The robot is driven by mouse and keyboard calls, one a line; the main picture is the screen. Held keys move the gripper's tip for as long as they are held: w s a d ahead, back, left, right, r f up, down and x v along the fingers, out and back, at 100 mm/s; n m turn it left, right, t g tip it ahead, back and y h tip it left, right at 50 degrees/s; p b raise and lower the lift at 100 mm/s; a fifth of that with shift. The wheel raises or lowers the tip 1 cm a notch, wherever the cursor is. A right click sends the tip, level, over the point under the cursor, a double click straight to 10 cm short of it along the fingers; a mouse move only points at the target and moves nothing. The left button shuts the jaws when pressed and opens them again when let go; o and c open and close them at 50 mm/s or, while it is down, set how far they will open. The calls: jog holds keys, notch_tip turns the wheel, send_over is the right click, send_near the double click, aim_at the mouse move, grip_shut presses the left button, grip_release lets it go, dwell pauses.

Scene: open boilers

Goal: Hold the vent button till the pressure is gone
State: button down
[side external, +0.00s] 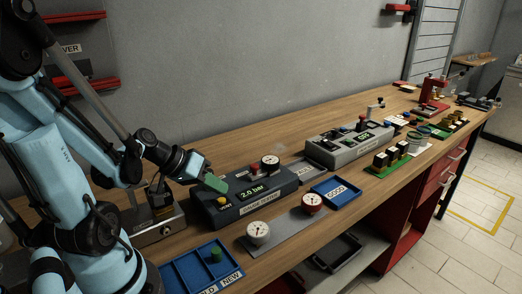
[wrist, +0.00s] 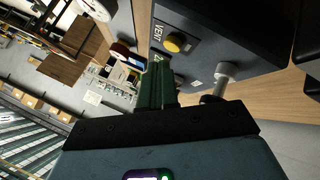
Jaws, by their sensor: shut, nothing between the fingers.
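The dark tester box (side external: 245,203) stands on the bench, its display (side external: 252,191) reading 2.0 bar. Its yellow vent button (side external: 221,201) is on the front left and shows in the wrist view (wrist: 178,42) beside the VENT label. My gripper (side external: 215,184) has green fingers and is shut and empty, just above and left of the display, close to the button. In the wrist view the fingertips (wrist: 159,66) look apart from the button, a little below it. The exact gap cannot be told.
A black-rimmed gauge (side external: 270,162) and a red knob (side external: 254,170) sit on top of the box. Blue trays (side external: 337,190) and a grey tester (side external: 349,147) stand nearby.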

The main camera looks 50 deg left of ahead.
aim_at(218, 200)
jog(key=shift+f, duration=0.1)
jog(key=shift+f, duration=0.35)
jog(key=shift+f, duration=0.45)
dwell(0.7)
dwell(1.7)
jog(key=shift+r, duration=0.9)
jog(key=shift+r, duration=2.5)
